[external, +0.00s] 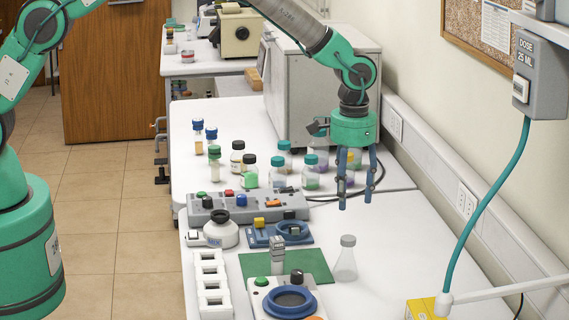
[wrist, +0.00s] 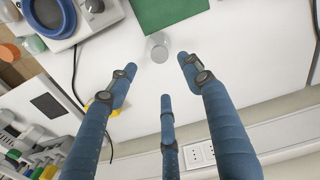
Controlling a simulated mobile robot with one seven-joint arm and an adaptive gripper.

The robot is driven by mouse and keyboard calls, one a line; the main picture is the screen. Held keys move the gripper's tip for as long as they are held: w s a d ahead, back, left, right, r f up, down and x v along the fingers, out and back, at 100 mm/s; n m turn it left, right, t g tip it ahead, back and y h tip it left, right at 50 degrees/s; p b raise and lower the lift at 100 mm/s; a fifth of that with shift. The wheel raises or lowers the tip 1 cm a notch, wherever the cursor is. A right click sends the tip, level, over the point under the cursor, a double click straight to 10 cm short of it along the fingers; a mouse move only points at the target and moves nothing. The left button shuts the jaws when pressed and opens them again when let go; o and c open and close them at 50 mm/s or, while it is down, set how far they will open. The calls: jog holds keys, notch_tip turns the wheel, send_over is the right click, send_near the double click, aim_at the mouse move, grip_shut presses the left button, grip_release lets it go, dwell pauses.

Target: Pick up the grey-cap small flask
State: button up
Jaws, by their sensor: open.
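The grey-cap small flask (external: 346,261) is clear, with a conical body, and stands upright on the white table to the right of a green mat (external: 312,262). In the wrist view the flask (wrist: 158,50) shows from above, just beyond the gap between my fingertips. My gripper (external: 355,203) has blue fingers, is open and empty, and hangs above the table, higher than the flask and farther back in the external view. Its spread fingers also show in the wrist view (wrist: 160,72). Nothing touches the flask.
A device with a blue ring (external: 290,299) stands left of the flask, in front of the mat. A white slotted rack (external: 211,272) is farther left. Several capped bottles (external: 284,155) stand behind. A yellow box (external: 428,308) and the wall are on the right.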

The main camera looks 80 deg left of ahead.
aim_at(348, 238)
jog(key=shift+f+p, duration=0.45)
jog(key=shift+f, duration=3.75)
jog(key=shift+f, duration=0.1)
jog(key=shift+f+p, duration=0.7)
jog(key=shift+f, duration=1.8)
grip_shut()
